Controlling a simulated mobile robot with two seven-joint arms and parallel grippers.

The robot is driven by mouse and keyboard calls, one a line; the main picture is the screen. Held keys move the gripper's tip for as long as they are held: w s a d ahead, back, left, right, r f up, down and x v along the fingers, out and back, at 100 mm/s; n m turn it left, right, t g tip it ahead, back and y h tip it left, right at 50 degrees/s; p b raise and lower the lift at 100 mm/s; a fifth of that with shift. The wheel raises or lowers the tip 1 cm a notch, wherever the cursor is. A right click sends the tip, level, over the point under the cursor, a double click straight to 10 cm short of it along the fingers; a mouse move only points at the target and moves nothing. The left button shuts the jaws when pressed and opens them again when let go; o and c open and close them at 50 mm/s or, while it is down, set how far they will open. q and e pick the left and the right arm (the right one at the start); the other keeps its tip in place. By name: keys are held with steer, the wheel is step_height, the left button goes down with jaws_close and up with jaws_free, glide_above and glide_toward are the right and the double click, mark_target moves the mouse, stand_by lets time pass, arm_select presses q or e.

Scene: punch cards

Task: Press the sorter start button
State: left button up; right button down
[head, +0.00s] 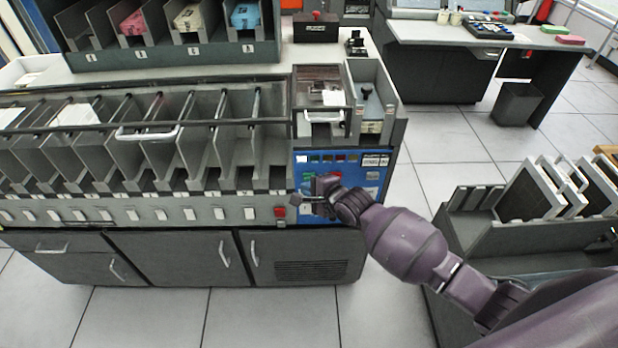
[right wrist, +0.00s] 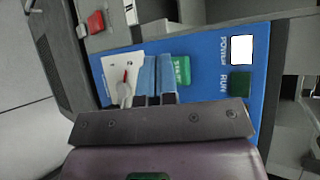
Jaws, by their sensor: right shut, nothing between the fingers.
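The sorter's blue control panel (head: 372,176) is on the right end of the long grey machine. In the right wrist view the green start button (right wrist: 182,70) sits on this panel (right wrist: 205,62), with white lettering. My right gripper (head: 308,196) is in front of the panel's lower left. In the right wrist view its two fingers (right wrist: 157,68) are shut together and empty, their tips just left of the start button. I cannot tell whether they touch the panel or button. My left gripper is in neither view.
A white POWER lamp (right wrist: 242,49) and dark green RUN lamp (right wrist: 240,84) are on the right. A red button (head: 280,212) is on the machine's front edge. A card rack (head: 480,225) stands at right.

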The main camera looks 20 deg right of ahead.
stand_by(0.8)
stand_by(0.7)
steer(key=shift+w, duration=0.15)
steer(key=shift+w+d, duration=0.1)
steer(key=shift+w, duration=0.2)
stand_by(0.4)
